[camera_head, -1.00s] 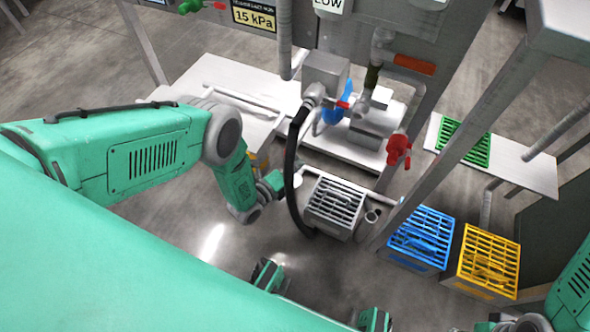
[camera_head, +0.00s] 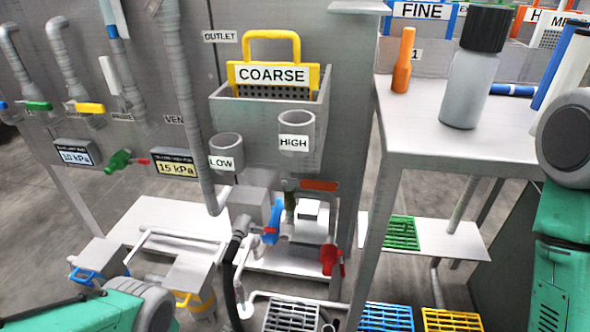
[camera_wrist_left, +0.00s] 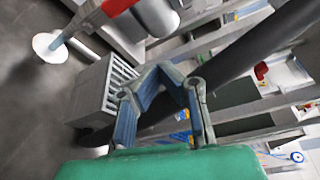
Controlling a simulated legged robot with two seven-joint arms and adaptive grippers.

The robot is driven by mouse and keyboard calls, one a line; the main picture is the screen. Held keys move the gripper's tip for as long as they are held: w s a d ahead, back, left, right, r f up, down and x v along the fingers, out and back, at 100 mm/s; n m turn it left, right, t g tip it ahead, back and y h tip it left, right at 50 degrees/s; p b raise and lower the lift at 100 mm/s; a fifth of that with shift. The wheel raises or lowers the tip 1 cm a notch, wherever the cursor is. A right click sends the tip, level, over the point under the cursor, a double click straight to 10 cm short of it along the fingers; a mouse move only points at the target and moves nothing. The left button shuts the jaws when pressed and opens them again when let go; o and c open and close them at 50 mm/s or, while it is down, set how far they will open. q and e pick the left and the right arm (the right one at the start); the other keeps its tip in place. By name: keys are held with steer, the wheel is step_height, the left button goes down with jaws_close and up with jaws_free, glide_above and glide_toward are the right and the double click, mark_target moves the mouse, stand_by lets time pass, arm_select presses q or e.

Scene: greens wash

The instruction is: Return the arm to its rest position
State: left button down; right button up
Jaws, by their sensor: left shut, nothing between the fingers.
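My left gripper (camera_wrist_left: 163,72) shows in the left wrist view, its fingers shut with nothing between them. A dark hose or tube passes close behind the fingers, and I cannot tell whether they touch. In the head view, my green left arm (camera_head: 100,308) enters at the lower left corner, and its gripper is out of that picture. My right arm (camera_head: 562,240) shows at the right edge, with its gripper out of view.
A panel holds the COARSE basket (camera_head: 273,75), LOW cup (camera_head: 226,152) and HIGH cup (camera_head: 296,131). A black hose (camera_head: 230,265) hangs below. A grey slatted crate (camera_head: 290,317), blue crate (camera_head: 386,317) and yellow crate (camera_head: 450,320) line the bottom. A white bench (camera_head: 425,140) stands right.

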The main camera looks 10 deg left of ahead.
arm_select(q)
steer(key=s+a+r+n+g+y, duration=0.3)
steer(key=s+r+n+g, duration=0.45)
steer(key=s+n, duration=0.4)
steer(key=s+a+r+n+g+y, duration=0.3)
steer(key=s+r+n+g, duration=0.45)
steer(key=s+n, duration=0.4)
step_height(320, 180, up, 15)
steer(key=n+p, duration=0.1)
steer(key=p, duration=1.3)
steer(key=shift+w+r+n, duration=0.2)
steer(key=shift+w+n, duration=0.15)
steer(key=shift+n, duration=0.05)
arm_select(e)
step_height(320, 180, up, 15)
steer(key=a, duration=0.1)
steer(key=shift+a, duration=0.25)
arm_select(q)
steer(key=shift+d, duration=0.15)
arm_select(e)
steer(key=shift+f, duration=0.15)
arm_select(q)
steer(key=shift+d, duration=0.2)
arm_select(e)
steer(key=shift+d, duration=0.25)
